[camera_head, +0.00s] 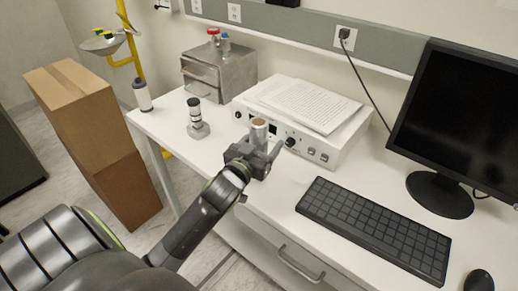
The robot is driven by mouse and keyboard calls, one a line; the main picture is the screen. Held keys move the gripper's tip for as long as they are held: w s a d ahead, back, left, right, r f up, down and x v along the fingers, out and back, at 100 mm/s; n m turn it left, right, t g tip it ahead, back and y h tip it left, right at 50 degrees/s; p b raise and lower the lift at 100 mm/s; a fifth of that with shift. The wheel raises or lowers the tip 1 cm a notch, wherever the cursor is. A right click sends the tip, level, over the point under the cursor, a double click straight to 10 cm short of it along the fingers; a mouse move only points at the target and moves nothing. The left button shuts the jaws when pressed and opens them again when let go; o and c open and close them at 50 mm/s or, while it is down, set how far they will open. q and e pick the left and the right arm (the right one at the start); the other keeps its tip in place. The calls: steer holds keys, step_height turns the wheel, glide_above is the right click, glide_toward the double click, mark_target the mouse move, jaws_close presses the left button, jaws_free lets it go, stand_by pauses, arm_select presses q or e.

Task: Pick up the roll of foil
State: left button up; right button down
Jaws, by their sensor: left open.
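A short upright grey cylinder with a brownish top, which looks like the roll of foil (259,127), stands on the white table in front of the white instrument box. My left gripper (262,148) comes in from the lower left and is open at the roll. One finger shows to the right of the roll, and the gripper body hides the roll's lower part. I cannot tell whether the fingers touch it. My right gripper is out of view.
A white instrument box (325,147) with papers (304,104) on top stands behind the roll. A keyboard (373,226), monitor (464,120) and mouse (479,281) are to the right. A small black-and-white device (197,121), a bottle (142,96) and a metal box (222,74) are left.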

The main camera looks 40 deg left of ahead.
arm_select(q)
steer(key=shift+s, duration=0.1)
steer(key=shift+c, duration=0.2)
steer(key=shift+r, duration=0.1)
steer(key=c, duration=1.3)
